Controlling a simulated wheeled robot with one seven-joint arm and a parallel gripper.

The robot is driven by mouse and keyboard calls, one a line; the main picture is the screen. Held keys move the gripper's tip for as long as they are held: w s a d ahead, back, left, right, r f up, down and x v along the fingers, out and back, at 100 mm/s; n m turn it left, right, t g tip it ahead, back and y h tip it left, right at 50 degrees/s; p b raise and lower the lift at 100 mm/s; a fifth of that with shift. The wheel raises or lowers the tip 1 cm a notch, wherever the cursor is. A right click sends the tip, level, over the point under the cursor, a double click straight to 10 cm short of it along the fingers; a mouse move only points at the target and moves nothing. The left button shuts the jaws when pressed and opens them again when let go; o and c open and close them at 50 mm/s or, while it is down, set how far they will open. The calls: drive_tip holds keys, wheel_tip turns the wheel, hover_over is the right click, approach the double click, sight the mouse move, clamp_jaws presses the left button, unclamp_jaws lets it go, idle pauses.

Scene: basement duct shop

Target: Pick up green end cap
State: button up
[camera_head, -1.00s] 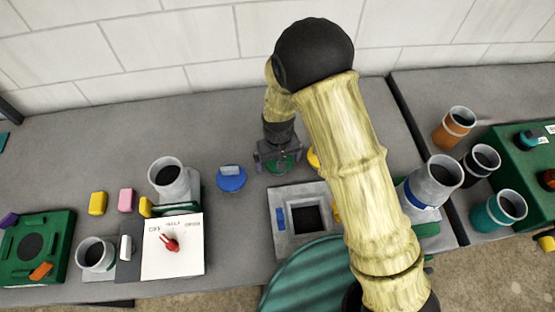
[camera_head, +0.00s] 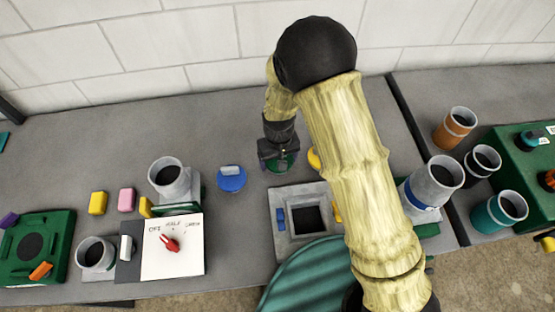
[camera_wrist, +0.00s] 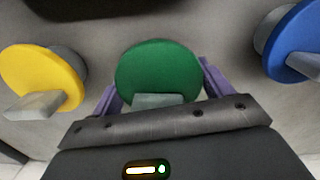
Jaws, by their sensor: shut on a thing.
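The green end cap (camera_wrist: 158,72) is a round green disc with a grey grip tab. It shows in the wrist view between the two purple fingers of my gripper (camera_wrist: 155,98). In the head view the green end cap (camera_head: 282,164) shows under my gripper (camera_head: 279,160), behind the grey square frame. My gripper is shut on it. I cannot tell whether the cap is clear of the table. The gripper hides part of the cap in the head view.
A blue end cap (camera_head: 231,179) lies to the left, and a yellow end cap (camera_head: 314,159) to the right, partly behind my arm. A grey frame with a square opening (camera_head: 302,192) is in front. A control box with a red knob (camera_head: 172,262) stands front left. Grey bench (camera_head: 90,150) is clear behind.

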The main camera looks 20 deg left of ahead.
wheel_tip(320, 180, up, 10)
drive_tip(key=shift+f+b, duration=0.2)
drive_tip(key=shift+b, duration=0.65)
